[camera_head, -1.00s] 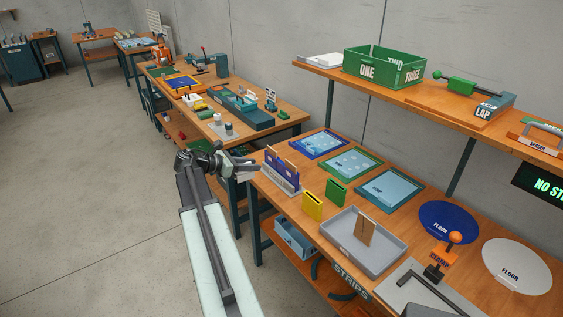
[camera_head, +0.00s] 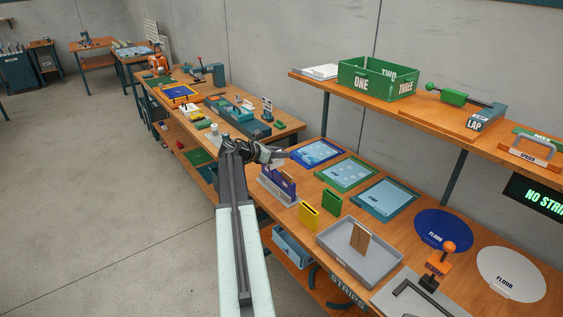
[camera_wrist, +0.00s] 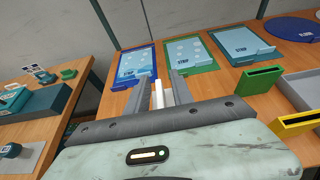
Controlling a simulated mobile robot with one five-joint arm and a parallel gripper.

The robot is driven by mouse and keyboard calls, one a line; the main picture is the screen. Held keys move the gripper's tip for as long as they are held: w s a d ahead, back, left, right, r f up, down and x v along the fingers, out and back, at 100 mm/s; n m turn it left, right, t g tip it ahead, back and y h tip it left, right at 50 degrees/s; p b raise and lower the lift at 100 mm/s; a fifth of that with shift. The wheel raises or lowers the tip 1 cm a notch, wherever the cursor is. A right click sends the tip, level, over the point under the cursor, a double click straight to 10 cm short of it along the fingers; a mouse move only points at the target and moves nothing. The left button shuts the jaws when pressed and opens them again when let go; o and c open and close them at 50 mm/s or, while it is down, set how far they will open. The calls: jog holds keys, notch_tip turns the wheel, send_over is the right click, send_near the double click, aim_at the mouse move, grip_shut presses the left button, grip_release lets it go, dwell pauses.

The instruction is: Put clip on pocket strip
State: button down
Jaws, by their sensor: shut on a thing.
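My gripper (camera_wrist: 160,84) is shut on a small white piece (camera_wrist: 158,96), which looks like the clip. In the head view my gripper (camera_head: 286,155) is above the near bench, beside the blue-framed board. Three framed boards lie in a row: blue (camera_head: 317,152), green (camera_head: 346,174) and teal (camera_head: 387,197). The wrist view also shows the blue board (camera_wrist: 135,66) and the green board (camera_wrist: 190,54) just beyond my fingertips. Their labels are too small to read surely, so I cannot tell which is the pocket strip.
A purple upright holder (camera_head: 281,180) stands near the bench's left edge. A yellow holder (camera_head: 310,215), a green holder (camera_head: 332,202) and a grey tray (camera_head: 335,246) stand in front of the boards. A shelf (camera_head: 402,105) overhangs the back.

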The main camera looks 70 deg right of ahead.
jog(key=f+b, duration=0.2)
jog(key=d+f+b, duration=0.1)
jog(key=f+b, duration=0.1)
jog(key=shift+s, duration=0.2)
jog(key=c, duration=1.1)
grip_release()
jog(key=p+v, duration=0.5)
jog(key=v, duration=0.7)
jog(key=shift+r, duration=0.3)
